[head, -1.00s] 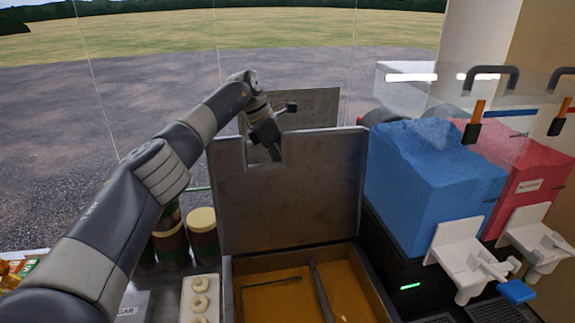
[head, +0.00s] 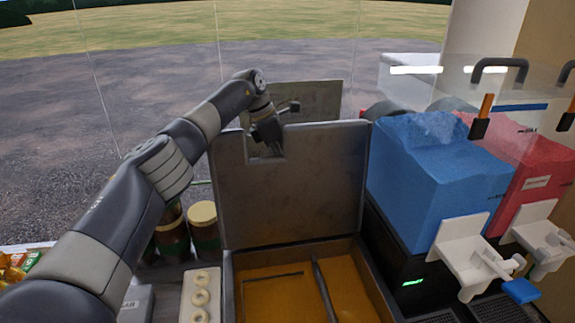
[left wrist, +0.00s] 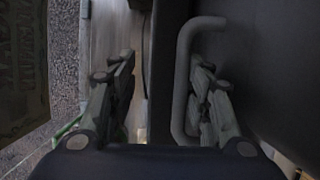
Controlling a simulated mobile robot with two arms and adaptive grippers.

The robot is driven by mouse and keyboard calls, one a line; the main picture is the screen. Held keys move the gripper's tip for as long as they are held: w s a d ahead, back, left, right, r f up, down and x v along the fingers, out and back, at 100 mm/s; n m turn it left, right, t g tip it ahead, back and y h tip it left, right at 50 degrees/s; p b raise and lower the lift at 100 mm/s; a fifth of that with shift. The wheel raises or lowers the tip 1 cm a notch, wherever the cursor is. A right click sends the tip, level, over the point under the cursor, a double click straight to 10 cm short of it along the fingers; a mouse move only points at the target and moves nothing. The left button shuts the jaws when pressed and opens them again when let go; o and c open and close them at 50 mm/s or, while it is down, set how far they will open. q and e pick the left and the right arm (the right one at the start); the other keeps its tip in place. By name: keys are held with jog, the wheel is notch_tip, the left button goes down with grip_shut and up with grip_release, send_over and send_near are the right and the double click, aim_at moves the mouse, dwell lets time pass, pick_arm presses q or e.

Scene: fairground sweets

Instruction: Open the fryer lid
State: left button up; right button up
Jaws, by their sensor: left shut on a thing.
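The fryer lid (head: 310,195) is a grey metal panel standing upright at the back of the fryer (head: 228,285). The fryer's tank of amber oil lies uncovered below it. My left gripper (head: 268,142) is at the lid's upper left, by a notch in its top edge. In the left wrist view, my left gripper (left wrist: 160,98) is shut on the lid's handle (left wrist: 183,75), a grey bar; the right finger is inside its loop. The exact contact is hard to see in the dark picture. My right gripper is in neither view.
A blue slush tank (head: 435,180) and a red one (head: 525,180) stand close on the right, with white taps. Brown jars (head: 203,225) and a tray of rings (head: 200,295) are on the left. A signboard (head: 315,100) stands behind the lid.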

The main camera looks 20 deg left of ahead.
pick_arm(q)
jog(key=shift+w+a+r, duration=0.2)
jog(key=shift+r, duration=0.15)
jog(key=v, duration=1.1)
jog(key=shift+s+d+r, duration=0.15)
jog(key=shift+s+r, duration=0.05)
jog(key=shift+s, duration=0.05)
jog(key=shift+a, duration=0.25)
